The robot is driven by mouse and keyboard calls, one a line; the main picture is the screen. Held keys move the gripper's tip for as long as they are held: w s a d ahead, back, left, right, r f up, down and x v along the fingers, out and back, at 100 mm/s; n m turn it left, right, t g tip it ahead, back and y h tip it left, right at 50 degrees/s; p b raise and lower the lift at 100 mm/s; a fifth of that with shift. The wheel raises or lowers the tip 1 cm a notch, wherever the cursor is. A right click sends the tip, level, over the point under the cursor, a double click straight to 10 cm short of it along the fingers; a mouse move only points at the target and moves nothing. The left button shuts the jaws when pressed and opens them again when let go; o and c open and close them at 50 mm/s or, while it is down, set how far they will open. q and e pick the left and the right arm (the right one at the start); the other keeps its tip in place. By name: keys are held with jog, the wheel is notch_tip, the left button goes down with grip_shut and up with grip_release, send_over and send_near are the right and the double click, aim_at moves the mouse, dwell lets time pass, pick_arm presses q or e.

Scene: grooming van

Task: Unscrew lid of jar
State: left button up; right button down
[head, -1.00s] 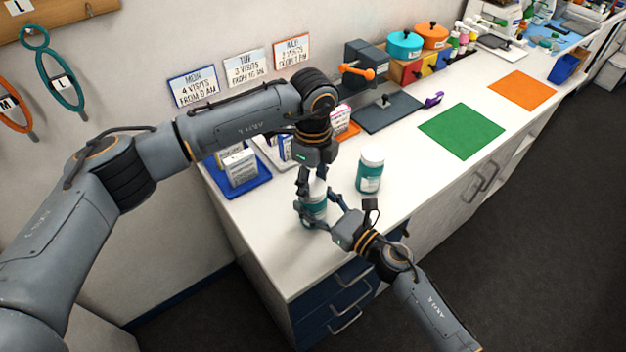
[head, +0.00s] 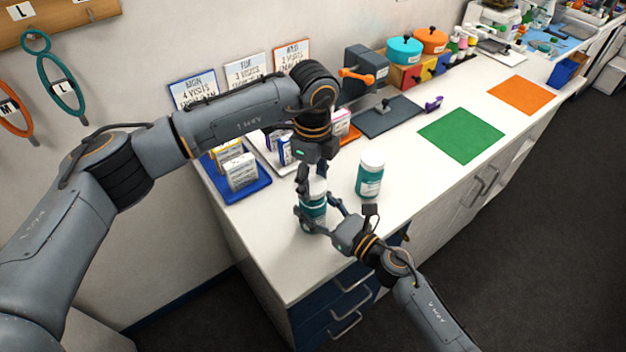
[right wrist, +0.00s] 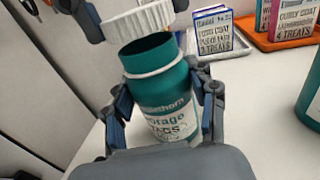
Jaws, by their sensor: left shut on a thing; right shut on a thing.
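A teal jar (right wrist: 160,92) with a white label and a white ring below its neck stands between the fingers of my right gripper (right wrist: 162,110), shut around its sides. In the head view the jar (head: 314,212) is partly covered by both grippers. A ribbed white lid (right wrist: 140,22) sits tilted above the jar's bare teal neck. My left gripper (head: 311,188) comes from above and is shut on the lid; part of its fingers shows at the top of the right wrist view. Whether the lid's lower edge still touches the neck's rim I cannot tell.
A second, similar jar (head: 370,175) with its white lid on stands close to the right. A blue tray (head: 248,191) with small boxes lies behind to the left. A green mat (head: 461,134) and an orange mat (head: 523,94) lie farther right. The counter's front edge is near.

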aim_at(313, 184)
pick_arm(q)
jog(key=shift+r, duration=2)
pick_arm(e)
jog(key=shift+c, duration=1.8)
grip_release()
